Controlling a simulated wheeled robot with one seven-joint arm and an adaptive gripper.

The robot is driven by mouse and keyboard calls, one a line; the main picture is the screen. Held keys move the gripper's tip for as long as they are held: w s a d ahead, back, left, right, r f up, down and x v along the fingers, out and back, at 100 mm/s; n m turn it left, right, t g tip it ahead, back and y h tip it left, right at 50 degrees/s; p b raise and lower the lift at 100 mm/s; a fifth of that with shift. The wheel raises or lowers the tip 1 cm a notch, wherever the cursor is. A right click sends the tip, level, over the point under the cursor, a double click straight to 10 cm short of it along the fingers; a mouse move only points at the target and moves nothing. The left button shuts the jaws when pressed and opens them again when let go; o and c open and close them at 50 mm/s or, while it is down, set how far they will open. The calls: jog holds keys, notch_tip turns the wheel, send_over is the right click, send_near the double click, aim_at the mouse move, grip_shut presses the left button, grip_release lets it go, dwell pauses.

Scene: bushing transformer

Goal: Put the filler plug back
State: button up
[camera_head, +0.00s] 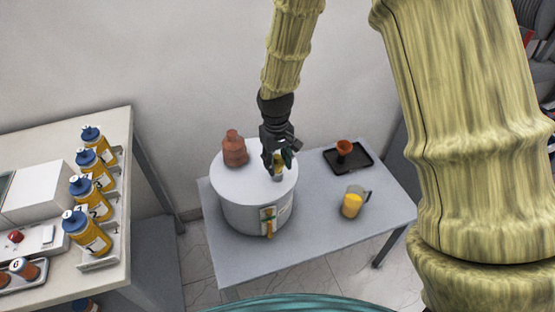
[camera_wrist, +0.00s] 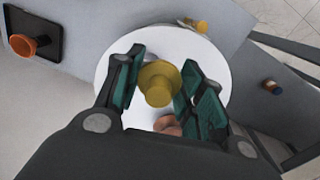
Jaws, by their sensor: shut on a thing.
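The yellow filler plug (camera_wrist: 159,83) is between the green finger pads of my gripper (camera_wrist: 160,84) in the wrist view. In the head view my gripper (camera_head: 278,162) is above the right part of the lid of the white round transformer tank (camera_head: 240,188). A short grey filler neck (camera_head: 277,176) shows just below the plug. I cannot tell whether the plug touches the neck or sits in it. The brown bushing (camera_head: 234,150) stands on the lid to the left, and partly shows in the wrist view (camera_wrist: 168,124).
On the grey table (camera_head: 240,264), a black tray (camera_head: 361,158) holds an orange-brown funnel (camera_head: 344,147), and a jug of yellow liquid (camera_head: 352,204) stands right of the tank. A side bench (camera_head: 112,150) at left bears several blue-capped bottles (camera_head: 90,193).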

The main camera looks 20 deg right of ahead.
aim_at(277, 155)
jog(key=shift+w+d+f, duration=0.1)
jog(key=shift+w+d, duration=0.15)
jog(key=shift+w, duration=0.5)
jog(key=shift+w+d+f, duration=0.1)
jog(key=shift+w+d, duration=0.1)
jog(key=shift+w, duration=0.55)
jog(key=shift+f+p, duration=0.85)
jog(key=shift+f, duration=0.85)
jog(key=shift+f, duration=0.6)
jog(key=o, duration=0.9)
jog(key=shift+r, duration=0.1)
notch_tip(277, 155, up, 13)
jog(key=b, duration=0.2)
jog(key=shift+a+b, duration=0.15)
jog(key=shift+b, duration=0.2)
